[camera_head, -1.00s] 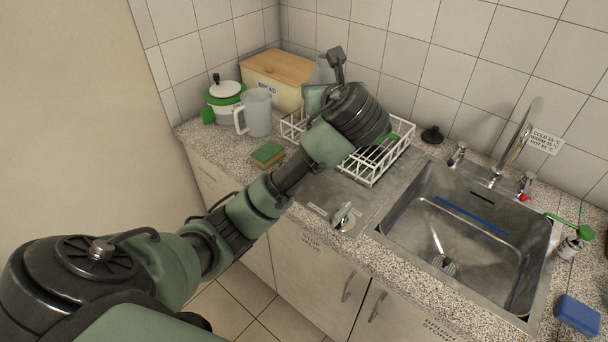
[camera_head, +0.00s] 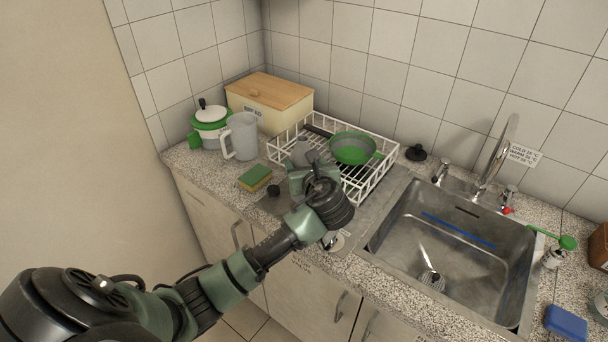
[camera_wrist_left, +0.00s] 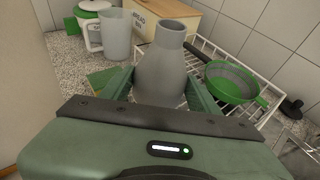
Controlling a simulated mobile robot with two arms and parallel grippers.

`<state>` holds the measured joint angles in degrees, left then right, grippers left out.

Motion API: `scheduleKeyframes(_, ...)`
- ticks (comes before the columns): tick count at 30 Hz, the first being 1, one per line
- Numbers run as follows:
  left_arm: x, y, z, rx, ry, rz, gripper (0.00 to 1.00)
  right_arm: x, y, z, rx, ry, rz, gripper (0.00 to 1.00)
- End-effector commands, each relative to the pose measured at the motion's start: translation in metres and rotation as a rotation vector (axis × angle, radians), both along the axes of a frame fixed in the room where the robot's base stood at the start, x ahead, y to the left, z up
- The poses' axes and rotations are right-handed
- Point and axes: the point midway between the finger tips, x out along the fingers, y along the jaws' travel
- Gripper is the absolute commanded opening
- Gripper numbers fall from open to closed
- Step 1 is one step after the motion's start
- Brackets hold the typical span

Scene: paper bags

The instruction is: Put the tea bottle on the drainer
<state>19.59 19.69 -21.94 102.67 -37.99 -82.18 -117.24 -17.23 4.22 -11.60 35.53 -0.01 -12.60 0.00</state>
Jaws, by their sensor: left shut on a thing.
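The tea bottle, a grey bottle with a narrow neck (camera_wrist_left: 164,72), is between the fingers of my left gripper in the left wrist view. In the head view its grey top (camera_head: 301,152) shows just past my left gripper (camera_head: 300,172), which is shut on it. The bottle's lower part is hidden by the gripper. The drainer is a white wire rack (camera_head: 382,178) on the counter, also in the wrist view (camera_wrist_left: 222,52). The bottle is at its near left side in the picture. I cannot tell whether they touch. My right gripper is not in view.
A green colander (camera_head: 352,149) sits in the drainer's right part. A grey jug (camera_head: 242,136), a bread box (camera_head: 268,112), a green-and-white pot (camera_head: 211,122) and a sponge (camera_head: 254,178) stand left. The sink (camera_head: 440,245) is right.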

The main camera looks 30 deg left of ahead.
Motion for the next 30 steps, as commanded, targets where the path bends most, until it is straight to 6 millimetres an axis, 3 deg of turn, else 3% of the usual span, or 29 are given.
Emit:
scheduleKeyframes(7, 0.000, -0.001, -0.033, 0.000, 0.000, -0.001, 0.00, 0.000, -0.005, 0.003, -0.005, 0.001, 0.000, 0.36)
scheduleKeyframes(20, 0.000, 0.000, -0.039, 0.001, -0.002, -0.001, 0.00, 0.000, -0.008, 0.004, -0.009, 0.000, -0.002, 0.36)
scheduleKeyframes(21, 0.000, 0.000, -0.041, -0.001, 0.002, 0.000, 0.72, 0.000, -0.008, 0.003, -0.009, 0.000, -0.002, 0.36)
scheduleKeyframes(22, 0.000, 0.000, -0.041, -0.001, 0.002, 0.000, 0.80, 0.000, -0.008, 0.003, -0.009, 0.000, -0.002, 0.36)
scheduleKeyframes(30, -0.001, 0.000, -0.041, -0.001, 0.002, 0.000, 0.82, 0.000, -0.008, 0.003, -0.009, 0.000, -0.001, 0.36)
